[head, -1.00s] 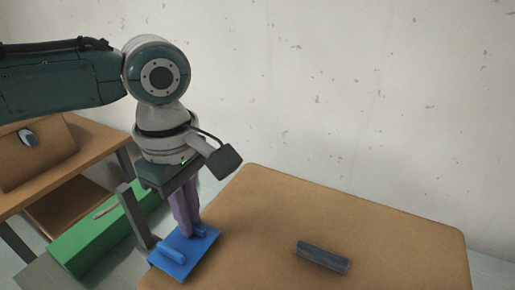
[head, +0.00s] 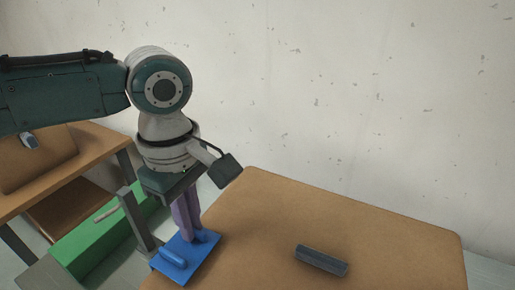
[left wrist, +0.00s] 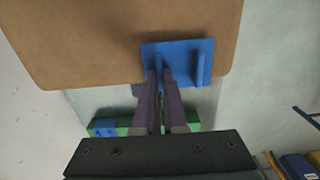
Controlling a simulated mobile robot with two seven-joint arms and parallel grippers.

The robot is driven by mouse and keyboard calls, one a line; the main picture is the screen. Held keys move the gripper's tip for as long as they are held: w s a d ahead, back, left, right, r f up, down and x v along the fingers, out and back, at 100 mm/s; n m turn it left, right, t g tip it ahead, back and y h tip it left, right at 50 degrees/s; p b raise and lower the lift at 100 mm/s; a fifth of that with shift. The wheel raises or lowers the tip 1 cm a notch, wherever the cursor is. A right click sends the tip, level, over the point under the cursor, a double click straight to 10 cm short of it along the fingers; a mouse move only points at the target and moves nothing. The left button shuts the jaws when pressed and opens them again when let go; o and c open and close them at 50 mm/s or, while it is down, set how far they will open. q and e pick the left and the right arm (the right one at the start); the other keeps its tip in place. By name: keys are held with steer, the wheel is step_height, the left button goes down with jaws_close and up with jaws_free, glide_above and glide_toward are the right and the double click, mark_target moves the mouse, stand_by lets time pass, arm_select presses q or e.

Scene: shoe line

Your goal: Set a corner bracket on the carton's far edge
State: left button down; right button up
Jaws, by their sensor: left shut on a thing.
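A blue plate with two raised ribs, which looks like the corner bracket (head: 187,262), is at the left edge of a brown rounded-corner surface (head: 340,215). I cannot tell whether that surface is the carton or a table top. My left gripper (head: 194,236) points down with its purple fingers shut on one rib; the left wrist view shows the fingers (left wrist: 160,78) at the left rib of the bracket (left wrist: 180,64). The plate overlaps the edge of the brown surface there; whether it touches is unclear. My right gripper is not in view.
A dark grey bar (head: 321,260) lies on the brown surface, right of the bracket. A green box (head: 85,245) stands lower at the left, and a wooden table (head: 95,155) is behind it. A pale wall closes the back.

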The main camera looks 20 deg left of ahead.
arm_select(q)
steer(key=shift+f+p, duration=0.25)
steer(key=shift+p, duration=0.45)
stand_by(0.7)
steer(key=c, duration=0.9)
jaws_free()
steer(key=shift+o, duration=0.3)
steer(key=o, duration=0.3)
steer(key=shift+o, duration=0.2)
step_height(320, 180, up, 7)
steer(key=p, duration=0.9)
